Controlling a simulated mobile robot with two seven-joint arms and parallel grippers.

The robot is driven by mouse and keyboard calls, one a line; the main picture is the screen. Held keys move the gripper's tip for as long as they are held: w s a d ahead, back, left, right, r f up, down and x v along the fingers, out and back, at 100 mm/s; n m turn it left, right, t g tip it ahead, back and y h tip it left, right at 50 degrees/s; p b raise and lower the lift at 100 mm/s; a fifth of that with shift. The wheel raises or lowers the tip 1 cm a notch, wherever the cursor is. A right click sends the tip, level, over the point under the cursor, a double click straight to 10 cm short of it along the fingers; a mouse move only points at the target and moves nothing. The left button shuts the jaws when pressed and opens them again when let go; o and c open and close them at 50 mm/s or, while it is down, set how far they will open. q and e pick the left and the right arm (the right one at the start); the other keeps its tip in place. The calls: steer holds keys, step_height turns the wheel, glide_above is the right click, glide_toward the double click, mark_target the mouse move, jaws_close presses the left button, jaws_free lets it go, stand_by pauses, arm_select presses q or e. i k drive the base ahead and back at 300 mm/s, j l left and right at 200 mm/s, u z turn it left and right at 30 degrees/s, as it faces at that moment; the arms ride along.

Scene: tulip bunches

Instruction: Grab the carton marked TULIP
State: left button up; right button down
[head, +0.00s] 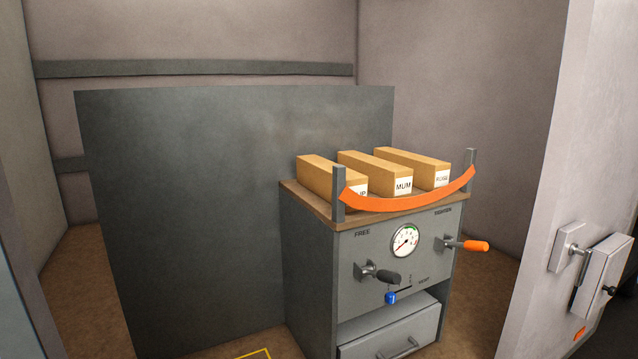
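Three long tan cartons lie side by side on the wooden top of a grey cabinet (305,291). The left carton (320,172) has a white label partly hidden by a grey post; only a final "IP" or similar letters show, so I cannot read the full word. The middle carton (372,168) is marked MUM. The right carton (408,162) has a label partly covered by the orange strap, and its word is unclear. Neither of my grippers is in view.
An orange strap (410,201) hangs between two grey posts across the cabinet's front edge. Below are a gauge (405,240), a black-handled lever (387,277), an orange-handled lever (474,245), a blue knob (391,297) and a drawer (390,340). A dark panel (200,220) stands left.

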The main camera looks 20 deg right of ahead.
mark_target(314, 173)
steer(key=l+z, duration=0.15)
steer(key=z, duration=0.35)
steer(key=l+z, duration=0.5)
steer(key=l, duration=0.4)
steer(key=i+l, duration=0.1)
steer(key=l, duration=0.35)
steer(key=i+l+z, duration=0.1)
steer(key=l, duration=0.3)
steer(key=i+l, duration=0.1)
steer(key=l, duration=0.35)
steer(key=i+l, duration=0.1)
steer(key=l, duration=0.3)
steer(key=i+l+z, duration=0.1)
steer(key=l, duration=0.3)
